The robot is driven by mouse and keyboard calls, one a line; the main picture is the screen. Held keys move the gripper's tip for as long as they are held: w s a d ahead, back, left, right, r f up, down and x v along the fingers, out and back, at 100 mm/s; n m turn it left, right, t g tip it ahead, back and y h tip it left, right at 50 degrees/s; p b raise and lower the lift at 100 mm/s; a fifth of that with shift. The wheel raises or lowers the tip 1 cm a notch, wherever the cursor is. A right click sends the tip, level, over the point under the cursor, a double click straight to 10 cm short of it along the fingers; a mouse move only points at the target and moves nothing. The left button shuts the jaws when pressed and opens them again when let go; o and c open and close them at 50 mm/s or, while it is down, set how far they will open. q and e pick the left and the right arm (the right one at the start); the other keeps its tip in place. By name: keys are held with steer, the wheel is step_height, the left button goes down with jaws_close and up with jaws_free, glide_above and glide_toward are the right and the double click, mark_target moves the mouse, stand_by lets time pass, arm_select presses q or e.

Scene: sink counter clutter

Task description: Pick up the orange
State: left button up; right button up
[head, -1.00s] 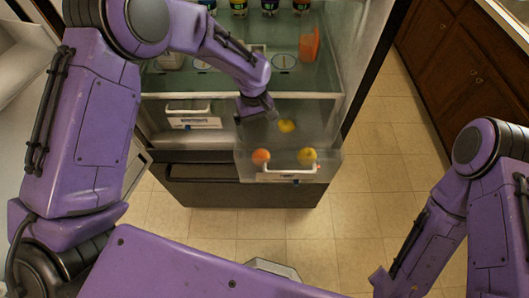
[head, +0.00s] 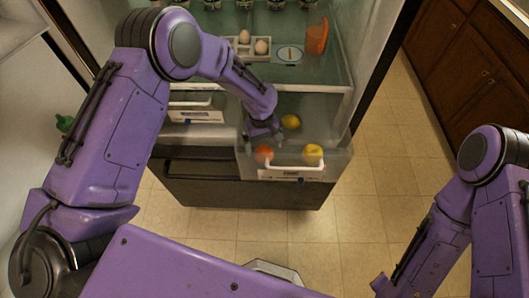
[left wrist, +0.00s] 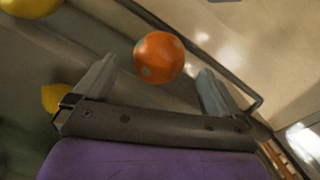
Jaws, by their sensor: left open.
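The orange (head: 264,153) lies in the open, see-through fridge drawer (head: 246,172), near its front left corner. My left gripper (head: 264,137) is over the drawer, just above and behind the orange in the head view. In the left wrist view the orange (left wrist: 159,57) shows between and slightly beyond the two open fingers (left wrist: 153,88), with nothing held. My right arm (head: 440,230) is at the lower right; its gripper does not show clearly.
Two yellow fruits, one at the back (head: 291,121) and one at the front right (head: 313,153), share the drawer. The drawer's white front handle (head: 293,165) is close to the orange.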

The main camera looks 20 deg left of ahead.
mark_target(264, 148)
arm_select(q)
steer(key=f, duration=0.2)
steer(key=f+p, duration=0.1)
steer(key=f, duration=0.1)
steer(key=shift+s+d+f, duration=0.15)
steer(key=shift+d, duration=0.05)
steer(key=c, duration=1.2)
